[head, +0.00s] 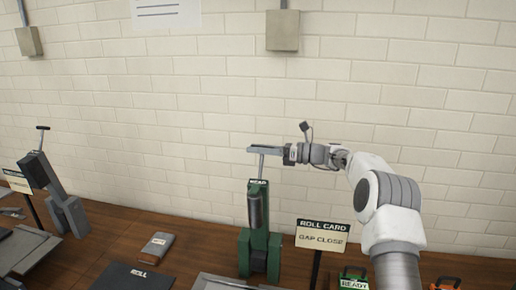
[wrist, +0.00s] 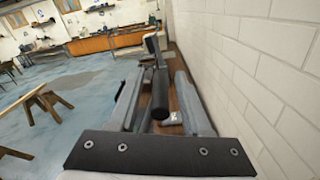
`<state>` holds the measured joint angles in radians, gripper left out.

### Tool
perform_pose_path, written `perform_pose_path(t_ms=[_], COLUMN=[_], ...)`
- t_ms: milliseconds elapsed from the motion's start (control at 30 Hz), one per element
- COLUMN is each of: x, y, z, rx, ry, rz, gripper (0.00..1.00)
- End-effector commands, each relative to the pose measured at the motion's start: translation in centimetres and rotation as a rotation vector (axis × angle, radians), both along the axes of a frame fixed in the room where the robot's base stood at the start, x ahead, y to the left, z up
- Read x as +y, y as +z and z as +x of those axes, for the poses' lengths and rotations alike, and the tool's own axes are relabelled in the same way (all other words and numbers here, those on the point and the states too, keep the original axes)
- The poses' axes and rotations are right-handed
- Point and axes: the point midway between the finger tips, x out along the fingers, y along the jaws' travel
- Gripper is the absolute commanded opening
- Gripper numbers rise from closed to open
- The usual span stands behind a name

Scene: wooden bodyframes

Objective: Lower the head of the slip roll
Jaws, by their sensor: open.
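The green slip roll (head: 260,250) stands on the bench in the middle of the head view. Its upright head (head: 257,205) carries a label that seems to read HEAD. A thin grey post (head: 261,166) rises from the head to my gripper (head: 264,149). My gripper is open at the top of this post, its fingers pointing left. In the wrist view, a dark cylindrical grip (wrist: 160,96) lies between the two spread fingers, with gaps showing beside it. The fingers hide this grip in the head view.
A grey slip roll (head: 66,208) with a tilted head and T-handle stands at left. A sign (head: 322,234) reads ROLL CARD, GAP CLOSE. A brick wall (head: 330,120) runs close behind.

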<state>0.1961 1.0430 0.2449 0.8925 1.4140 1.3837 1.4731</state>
Motion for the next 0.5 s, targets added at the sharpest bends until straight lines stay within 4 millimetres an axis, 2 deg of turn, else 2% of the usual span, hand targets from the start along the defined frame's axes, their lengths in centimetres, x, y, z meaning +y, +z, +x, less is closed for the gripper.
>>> perform_pose_path(t_ms=[200,500], x=[0.03,0.01], y=[-0.02,-0.01], z=[0.01,0.01], rx=[0.0,0.0], ry=[0.0,0.0], rz=[0.0,0.0], gripper=[0.48,0.0])
